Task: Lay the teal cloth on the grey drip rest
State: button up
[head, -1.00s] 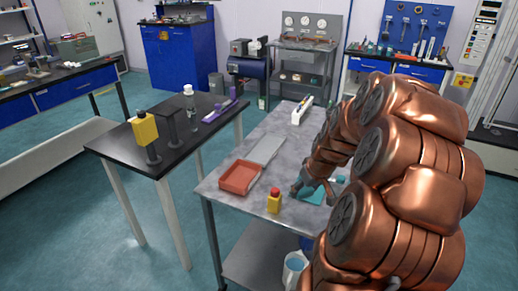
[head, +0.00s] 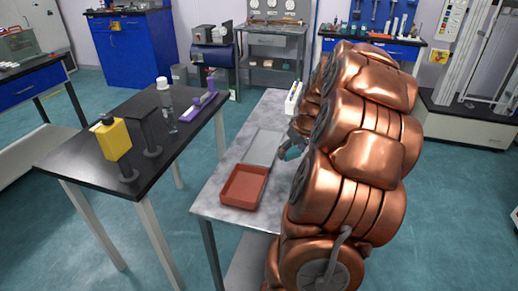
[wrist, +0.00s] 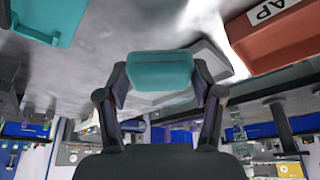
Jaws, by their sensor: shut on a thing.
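The teal cloth (wrist: 160,71) is a folded, block-like bundle in the wrist view. My gripper (wrist: 160,88) is shut on it, with one finger at each side. In the head view my gripper (head: 291,150) is at the right edge of the grey drip rest (head: 262,148), a flat grey plate on the metal table. The grey drip rest also shows in the wrist view (wrist: 212,60), behind and to the right of the cloth. The cloth is mostly hidden in the head view, and the gap below it cannot be judged.
A red-brown tray (head: 244,187) lies in front of the drip rest; its lettered wall shows in the wrist view (wrist: 285,32). A teal tray-like thing (wrist: 52,18) is at the wrist view's top left. A black table (head: 80,160) with bottles stands to the left.

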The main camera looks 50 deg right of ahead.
jog(key=p, duration=0.1)
send_near(259, 157)
jog(key=shift+w+d+f, duration=0.15)
jog(key=shift+d+f, duration=0.15)
jog(key=shift+f, duration=0.2)
jog(key=shift+w+d+f, duration=0.2)
jog(key=shift+d+f, duration=0.1)
jog(key=shift+f, duration=0.2)
jog(key=shift+w+a+f+p, duration=0.1)
jog(key=shift+w+f+p, duration=0.1)
jog(key=shift+w, duration=0.25)
jog(key=shift+w+a+f+p, duration=0.1)
jog(key=shift+w+a+p, duration=0.05)
jog(key=shift+w, duration=0.3)
jog(key=shift+f+p, duration=0.3)
jog(key=shift+f, duration=1.3)
jog(key=shift+f, duration=0.1)
jog(key=o, duration=1.1)
jog(key=shift+s+r, duration=0.2)
jog(key=shift+r, duration=0.35)
jog(key=b+v, duration=0.1)
jog(key=v, duration=1)
